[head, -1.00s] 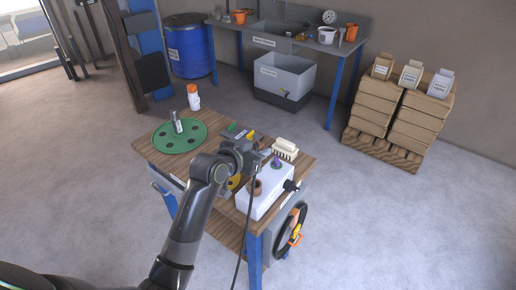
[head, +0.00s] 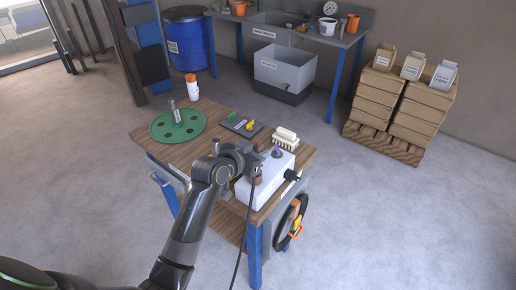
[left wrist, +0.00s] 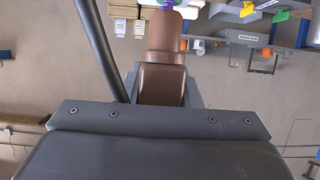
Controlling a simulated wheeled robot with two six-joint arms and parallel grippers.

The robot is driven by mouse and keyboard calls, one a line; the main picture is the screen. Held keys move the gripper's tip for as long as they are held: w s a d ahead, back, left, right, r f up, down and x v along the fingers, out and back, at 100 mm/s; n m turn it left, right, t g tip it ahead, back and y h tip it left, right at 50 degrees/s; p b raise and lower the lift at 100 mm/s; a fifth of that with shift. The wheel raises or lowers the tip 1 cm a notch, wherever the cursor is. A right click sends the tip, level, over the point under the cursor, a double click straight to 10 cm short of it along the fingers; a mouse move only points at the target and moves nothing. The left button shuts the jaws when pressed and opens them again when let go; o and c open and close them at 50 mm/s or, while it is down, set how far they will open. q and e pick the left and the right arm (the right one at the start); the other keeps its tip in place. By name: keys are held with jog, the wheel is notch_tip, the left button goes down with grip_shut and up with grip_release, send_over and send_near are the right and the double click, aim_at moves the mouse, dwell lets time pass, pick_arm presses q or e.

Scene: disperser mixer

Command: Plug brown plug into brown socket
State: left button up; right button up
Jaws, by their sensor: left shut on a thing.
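My left gripper (head: 252,160) is over the white box (head: 262,196) on the wooden cart and is shut on the brown plug (head: 258,169). In the left wrist view the brown plug (left wrist: 161,84) sits between the jaws, with a brown part beyond it. A dark cable (head: 247,225) hangs from the gripper. The brown socket (head: 257,181) is on top of the white box, directly below the plug and partly hidden. I cannot tell whether plug and socket touch. My right gripper is not in view.
A purple connector (head: 277,153) and a black connector (head: 292,176) are on the box. A brush (head: 286,138), a dark tray (head: 242,126) and a green disc (head: 178,126) lie on the cart. An orange-handled coil (head: 293,226) hangs at its side.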

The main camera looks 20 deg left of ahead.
pick_arm(q)
jog(key=shift+f, duration=0.25)
jog(key=shift+p, duration=0.7)
dwell(1.5)
jog(key=shift+s+f+b, duration=0.1)
jog(key=shift+f+b, duration=1.35)
jog(key=shift+f, duration=0.75)
jog(key=o, duration=1.1)
jog(key=b+v, duration=0.1)
jog(key=v, duration=1.6)
jog(key=shift+s+a+r+b, duration=0.1)
jog(key=shift+s+b, duration=0.05)
jog(key=shift+b, duration=0.2)
